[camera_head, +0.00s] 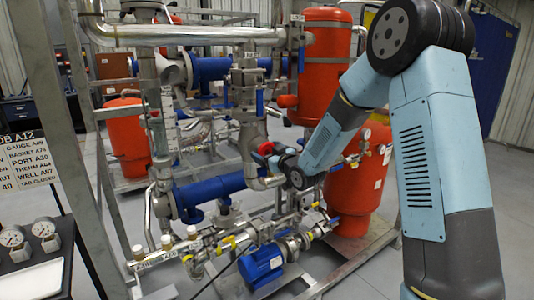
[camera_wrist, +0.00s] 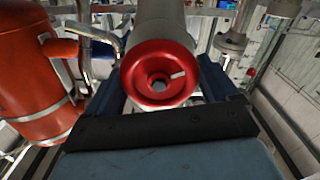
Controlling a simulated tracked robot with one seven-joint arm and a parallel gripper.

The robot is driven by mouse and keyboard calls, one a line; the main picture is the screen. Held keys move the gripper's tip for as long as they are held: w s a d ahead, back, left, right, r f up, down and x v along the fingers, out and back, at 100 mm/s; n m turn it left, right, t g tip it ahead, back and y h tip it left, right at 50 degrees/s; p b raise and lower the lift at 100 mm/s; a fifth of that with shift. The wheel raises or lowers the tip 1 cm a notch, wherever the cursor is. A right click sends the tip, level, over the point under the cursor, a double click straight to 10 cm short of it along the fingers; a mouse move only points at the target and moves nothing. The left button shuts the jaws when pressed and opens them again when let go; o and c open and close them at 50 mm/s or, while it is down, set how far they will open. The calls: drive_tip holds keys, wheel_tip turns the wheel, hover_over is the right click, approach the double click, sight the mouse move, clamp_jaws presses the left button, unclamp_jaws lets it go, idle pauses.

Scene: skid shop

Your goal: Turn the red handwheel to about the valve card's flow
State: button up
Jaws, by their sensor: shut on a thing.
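The red handwheel (camera_wrist: 137,92) faces my wrist camera, on the end of a grey pipe or valve body. A short white mark on its face points right and slightly up. My gripper (camera_wrist: 161,76) is shut on the handwheel, with a dark finger on each side of the rim. In the head view, my gripper (camera_head: 276,157) meets the handwheel (camera_head: 265,148) beside the vertical grey pipe; the finger contact is too small to make out there.
Red tanks (camera_head: 322,75) stand behind and right of my gripper. Blue pipe sections (camera_head: 212,188) and a blue pump motor (camera_head: 262,266) lie below. A job board (camera_head: 22,160) and gauges (camera_head: 43,228) are at left. Open floor shows at the right.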

drive_tip(key=shift+n, duration=0.9)
drive_tip(key=o, duration=0.8)
drive_tip(key=shift+s, duration=0.1)
drive_tip(key=v, duration=1.3)
drive_tip(key=shift+s+d, duration=0.2)
drive_tip(key=shift+s, duration=0.05)
drive_tip(key=shift+f, duration=0.1)
